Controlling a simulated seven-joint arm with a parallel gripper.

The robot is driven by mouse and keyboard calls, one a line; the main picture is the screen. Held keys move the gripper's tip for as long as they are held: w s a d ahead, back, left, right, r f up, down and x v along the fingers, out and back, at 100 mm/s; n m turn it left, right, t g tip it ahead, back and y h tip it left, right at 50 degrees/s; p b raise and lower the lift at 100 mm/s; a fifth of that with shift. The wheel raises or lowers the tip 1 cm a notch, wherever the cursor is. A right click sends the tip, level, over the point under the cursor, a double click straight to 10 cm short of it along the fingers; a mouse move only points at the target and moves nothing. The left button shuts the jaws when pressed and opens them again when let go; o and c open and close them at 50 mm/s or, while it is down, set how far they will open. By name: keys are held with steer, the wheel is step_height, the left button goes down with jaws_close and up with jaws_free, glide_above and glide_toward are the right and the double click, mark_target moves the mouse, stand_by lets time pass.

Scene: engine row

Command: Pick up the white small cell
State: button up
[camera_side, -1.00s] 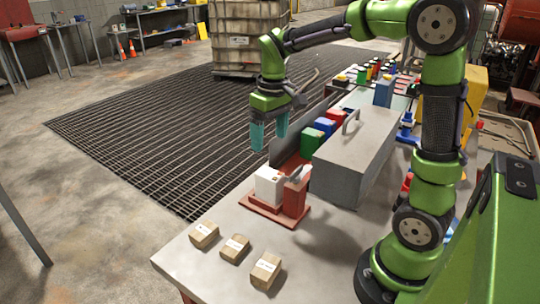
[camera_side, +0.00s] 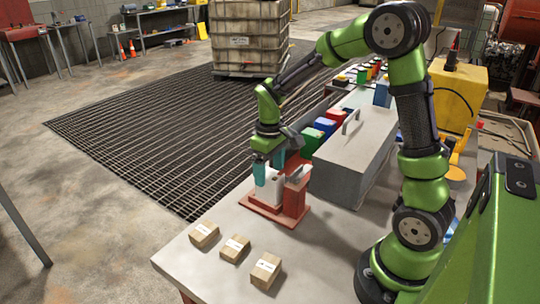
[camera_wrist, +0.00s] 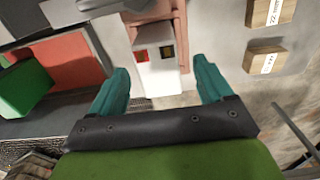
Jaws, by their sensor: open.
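The white small cell (camera_side: 270,191) stands on a red base plate (camera_side: 262,207) beside a red upright block (camera_side: 296,196) in the side view. In the wrist view the white cell (camera_wrist: 157,70) shows a red and a dark terminal on its top. My gripper (camera_side: 268,170) is just above the cell, pointing down, its teal fingers partly covering it in the side view. In the wrist view my gripper (camera_wrist: 162,85) is open, with one finger on each side of the cell and gaps between. Whether the fingertips reach below its top, I cannot tell.
A grey box with a handle (camera_side: 345,165) stands right of the cell. Green (camera_side: 312,141), blue and red cells stand in a row behind. Several wooden blocks (camera_side: 235,248) lie near the table's front edge. A grey plate lies over the red block.

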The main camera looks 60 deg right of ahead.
mark_target(270, 188)
step_height(270, 188, down, 5)
steer(key=shift+r, duration=0.1)
steer(key=shift+w, duration=0.1)
jaws_close()
stand_by(0.4)
